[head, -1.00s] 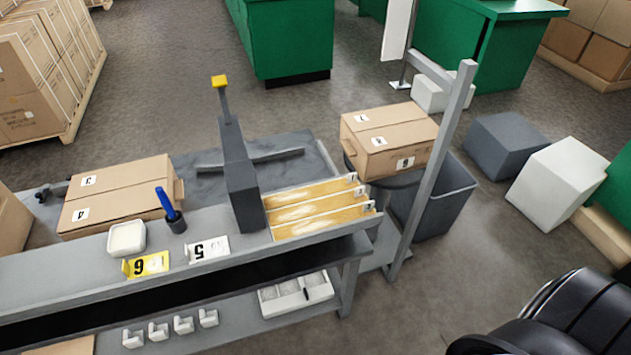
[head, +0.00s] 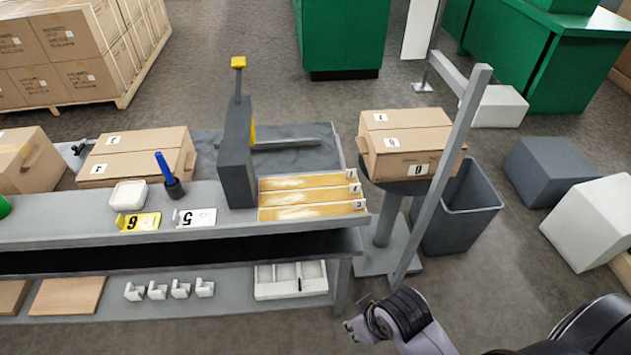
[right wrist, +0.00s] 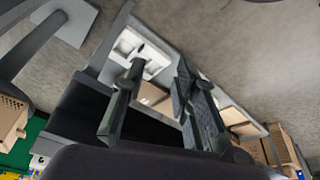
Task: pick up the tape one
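I cannot make out for sure which thing is the tape one. On the bench, three yellow-brown strips (head: 305,198) lie in rows with small numbered tags at their right ends. Left of them stand a grey upright device (head: 236,165) with a yellow top, a blue-handled tool in a dark holder (head: 172,187), and a white dish (head: 128,195). My right gripper (head: 352,330) is low in front of the bench's right end, apart from everything. In the right wrist view its fingers (right wrist: 160,68) stand apart with nothing between them. My left gripper is not in view.
A yellow card (head: 138,222) and a white card (head: 195,218) stand at the bench's front edge. The lower shelf (head: 230,300) holds a white divided tray (head: 290,280) and small white holders. A carton (head: 410,142), a grey post (head: 440,180) and a bin (head: 465,215) stand right.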

